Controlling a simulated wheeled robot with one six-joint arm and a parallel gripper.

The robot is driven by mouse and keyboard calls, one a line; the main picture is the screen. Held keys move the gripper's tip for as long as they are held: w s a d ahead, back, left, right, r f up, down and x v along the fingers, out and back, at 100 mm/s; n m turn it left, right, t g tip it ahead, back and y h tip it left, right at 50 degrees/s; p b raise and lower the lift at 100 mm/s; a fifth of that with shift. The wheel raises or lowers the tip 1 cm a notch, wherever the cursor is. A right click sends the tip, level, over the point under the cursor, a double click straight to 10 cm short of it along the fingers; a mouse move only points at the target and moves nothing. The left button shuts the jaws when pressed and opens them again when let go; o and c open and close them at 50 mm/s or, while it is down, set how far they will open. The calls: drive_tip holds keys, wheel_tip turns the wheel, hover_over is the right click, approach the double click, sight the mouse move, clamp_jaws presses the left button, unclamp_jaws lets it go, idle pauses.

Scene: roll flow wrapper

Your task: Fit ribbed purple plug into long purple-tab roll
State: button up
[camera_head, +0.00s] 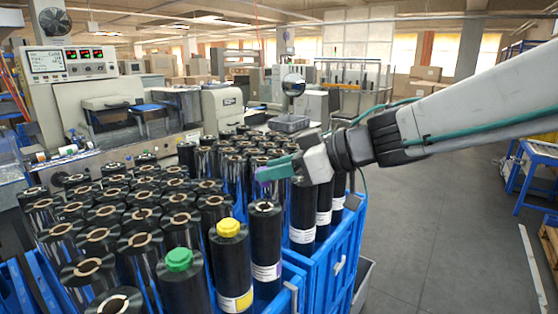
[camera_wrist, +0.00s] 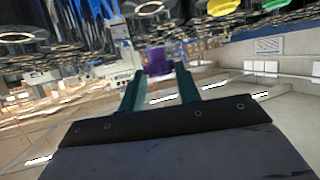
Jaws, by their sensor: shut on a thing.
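My gripper (camera_head: 268,172) has green fingers, shut on a purple plug (camera_head: 263,187). The plug also shows between the fingertips in the wrist view (camera_wrist: 157,60); its ribs are too small to make out. In the head view the gripper is above the crate of black rolls. A tall black roll with an open core (camera_head: 265,235) stands upright below the plug, apart from it. Its white label seems to carry a small purple tab, though this is hard to tell.
A yellow-capped roll (camera_head: 230,265) and a green-capped roll (camera_head: 181,283) stand to the left. Several open-cored rolls crowd the blue crates (camera_head: 345,250). White-labelled rolls (camera_head: 302,215) stand close on the right. The grey floor (camera_head: 430,240) at right is mostly clear.

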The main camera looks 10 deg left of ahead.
sight(276, 209)
drive_tip(key=shift+s+a+f, duration=0.1)
drive_tip(key=shift+f, duration=1.1)
drive_tip(key=shift+a+f, duration=0.1)
drive_tip(key=shift+f, duration=1.1)
drive_tip(key=shift+d, duration=0.15)
drive_tip(key=shift+r, duration=0.35)
drive_tip(key=shift+r, duration=0.35)
drive_tip(key=shift+r, duration=0.5)
drive_tip(key=shift+r, duration=0.35)
idle(0.8)
